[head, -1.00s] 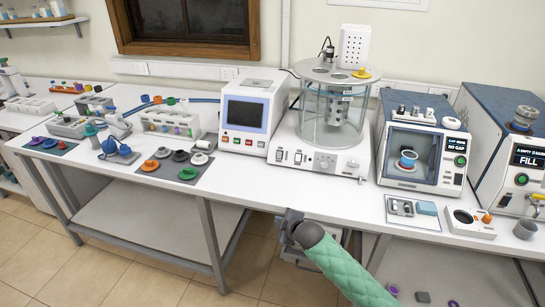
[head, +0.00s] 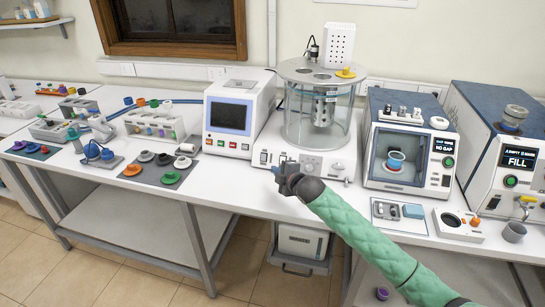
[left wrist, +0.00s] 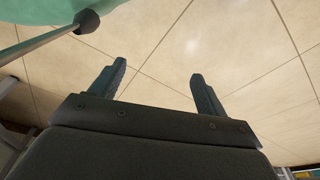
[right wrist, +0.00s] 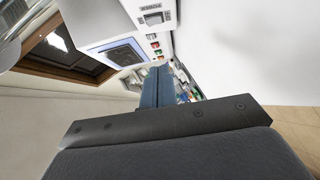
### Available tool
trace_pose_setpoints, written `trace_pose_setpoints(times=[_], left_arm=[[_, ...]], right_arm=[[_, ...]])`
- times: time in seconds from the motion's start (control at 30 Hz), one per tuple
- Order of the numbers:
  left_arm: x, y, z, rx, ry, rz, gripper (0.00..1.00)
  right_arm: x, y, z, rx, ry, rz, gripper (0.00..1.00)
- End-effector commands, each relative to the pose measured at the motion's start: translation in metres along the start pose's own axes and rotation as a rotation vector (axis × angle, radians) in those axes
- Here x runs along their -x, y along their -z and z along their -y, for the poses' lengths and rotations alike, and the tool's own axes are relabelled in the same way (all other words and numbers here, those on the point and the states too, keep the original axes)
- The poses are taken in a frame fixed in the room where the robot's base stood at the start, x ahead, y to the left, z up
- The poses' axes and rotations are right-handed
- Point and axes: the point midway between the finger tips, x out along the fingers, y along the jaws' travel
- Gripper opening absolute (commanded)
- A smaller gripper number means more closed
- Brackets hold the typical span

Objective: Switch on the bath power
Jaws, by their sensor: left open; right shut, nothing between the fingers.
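The bath (head: 318,118) is a clear glass cylinder with a grey lid on a white base (head: 338,162), at the back middle of the bench. Dark switches (head: 265,157) show at the left of the base's front panel, with a round dial to their right. My right gripper (head: 284,163) is shut and empty, at this panel close to the switches; it hides part of them. I cannot tell if it touches. In the right wrist view its shut fingers (right wrist: 158,86) show near a white panel with dark switches (right wrist: 153,14). My left gripper (left wrist: 158,72) is open and empty over floor tiles.
A white box with a screen (head: 231,115) stands left of the bath. A blue-and-white machine (head: 408,181) stands to its right. Coloured parts on a grey mat (head: 170,179) lie at the front left.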

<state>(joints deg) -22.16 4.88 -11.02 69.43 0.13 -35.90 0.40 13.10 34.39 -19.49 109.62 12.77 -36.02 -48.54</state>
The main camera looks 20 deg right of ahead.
Motion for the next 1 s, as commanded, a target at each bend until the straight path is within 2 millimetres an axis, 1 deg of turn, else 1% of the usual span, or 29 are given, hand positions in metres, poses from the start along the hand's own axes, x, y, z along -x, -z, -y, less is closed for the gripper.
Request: trace_pose_setpoints(times=[0.1, 0.4, 0.57, 0.63, 0.7, 0.77, 0.97, 1.0], left_arm=[[0.000, 0.001, 0.001, 0.000, 0.001, -0.001, 0.76], [-0.002, -0.010, 0.017, -0.007, 0.016, 0.012, 0.76], [0.000, -0.009, 0.014, -0.006, 0.013, 0.007, 0.76], [0.000, -0.008, 0.010, -0.005, 0.010, -0.002, 0.76], [-0.009, -0.011, 0.004, -0.005, 0.004, -0.005, 0.76], [-0.013, -0.016, 0.007, -0.008, 0.007, -0.008, 0.76], [-0.022, -0.044, 0.015, -0.014, 0.015, -0.005, 0.76], [-0.021, -0.051, 0.015, -0.014, 0.014, 0.000, 0.76]], right_arm=[[-0.003, -0.001, -0.007, 0.017, -0.012, -0.007, 0.00], [-0.003, -0.001, -0.008, 0.019, -0.013, -0.007, 0.00], [-0.007, -0.001, -0.009, 0.018, -0.013, -0.006, 0.00], [-0.012, -0.001, -0.010, 0.017, -0.013, -0.006, 0.00], [-0.019, -0.001, -0.011, 0.016, -0.013, -0.006, 0.00], [-0.026, 0.000, -0.011, 0.016, -0.013, -0.007, 0.00], [-0.057, 0.000, -0.012, 0.015, -0.012, -0.006, 0.00], [-0.064, 0.001, -0.013, 0.015, -0.012, -0.006, 0.00]])
